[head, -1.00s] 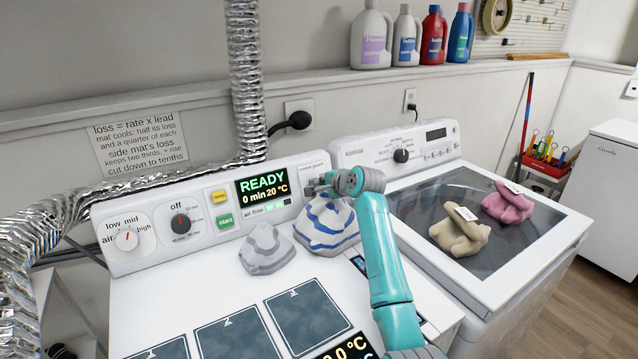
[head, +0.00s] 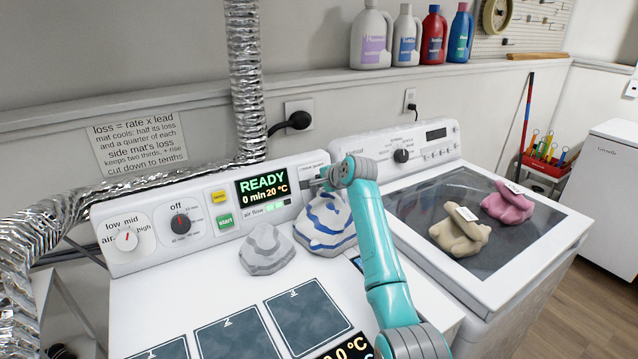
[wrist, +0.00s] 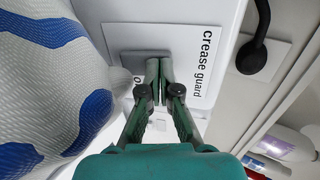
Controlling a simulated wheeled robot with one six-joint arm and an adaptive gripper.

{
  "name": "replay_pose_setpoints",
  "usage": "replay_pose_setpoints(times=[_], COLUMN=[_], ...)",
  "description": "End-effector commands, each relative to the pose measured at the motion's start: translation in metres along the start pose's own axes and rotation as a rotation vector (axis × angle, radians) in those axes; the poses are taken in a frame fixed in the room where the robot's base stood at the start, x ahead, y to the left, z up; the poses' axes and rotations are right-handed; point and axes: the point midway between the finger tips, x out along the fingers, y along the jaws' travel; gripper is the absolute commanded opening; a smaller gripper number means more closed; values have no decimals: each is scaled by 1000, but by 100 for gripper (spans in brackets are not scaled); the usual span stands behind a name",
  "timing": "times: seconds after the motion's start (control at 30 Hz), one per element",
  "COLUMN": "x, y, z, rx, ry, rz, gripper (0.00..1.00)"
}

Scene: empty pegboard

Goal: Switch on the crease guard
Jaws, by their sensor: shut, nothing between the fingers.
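The crease guard panel (wrist: 205,95) is a white plate with black lettering, seen sideways in the wrist view. A grey switch piece (wrist: 138,60) lies on it, beside and partly behind my fingertips (wrist: 160,68). Another letter on the plate is mostly hidden by my gripper. In the head view the small panel (head: 313,168) is at the right end of the dryer console, and my gripper (head: 314,184) is right at it. My fingers are together with nothing between them. They look close to or touching the switch; I cannot tell which, nor its setting.
A blue-and-white cloth bundle (head: 325,222) sits just below my gripper, and a grey one (head: 264,250) is left of it. The console display (head: 263,187) reads READY, 0 min, 20 °C. A washer (head: 420,160) stands at right with two cloth bundles on its lid.

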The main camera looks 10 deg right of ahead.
Motion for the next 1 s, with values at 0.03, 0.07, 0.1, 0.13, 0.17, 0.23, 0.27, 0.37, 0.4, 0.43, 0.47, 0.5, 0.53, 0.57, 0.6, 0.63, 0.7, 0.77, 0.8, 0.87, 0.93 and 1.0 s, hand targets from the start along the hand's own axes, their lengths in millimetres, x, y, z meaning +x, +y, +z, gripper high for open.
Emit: replay_pose_setpoints(times=[0.03, 0.07, 0.1, 0.13, 0.17, 0.23, 0.27, 0.37, 0.4, 0.43, 0.47, 0.5, 0.53, 0.57, 0.6, 0.63, 0.7, 0.77, 0.8, 0.87, 0.93, 1.0], x=[0, 0, -1, -1, -1, -2, -3, -5, -6, -7, -8, -8, -9, -9, -9, -9, -9, -9, -9, -9, -10, -11], y=[-1, -1, -2, -2, -3, -4, -6, -9, -11, -12, -13, -14, -15, -15, -15, -15, -15, -15, -15, -15, -16, -17], z=[0, 0, 0, 0, 0, 0, 0, 0, 0, 0, 0, 0, 0, 0, 0, 0, 0, 0, 0, 0, 0, -1], rx=[-1, -1, -1, -1, -1, -1, -1, -1, -1, -1, -1, -1, -1, -1, -1, -1, -1, -1, -1, -1, -1, -1], ry=[0, 0, 0, 0, 0, 0, 0, 0, 0, 0, 0, 0, 0, 0, 0, -1, -1, 0, 0, 0, 0, 0], rz=[-2, -2, -2, -2, -3, -3, -3, -4, -3, -3, -3, -3, -3, -3, -3, -3, -3, -3, -3, -3, -3, -3], gripper=[0, 0, 0, 0, 0, 0, 0, 0, 0, 0, 0, 0, 0, 0, 0, 0, 0, 0, 0, 0, 0, 0])
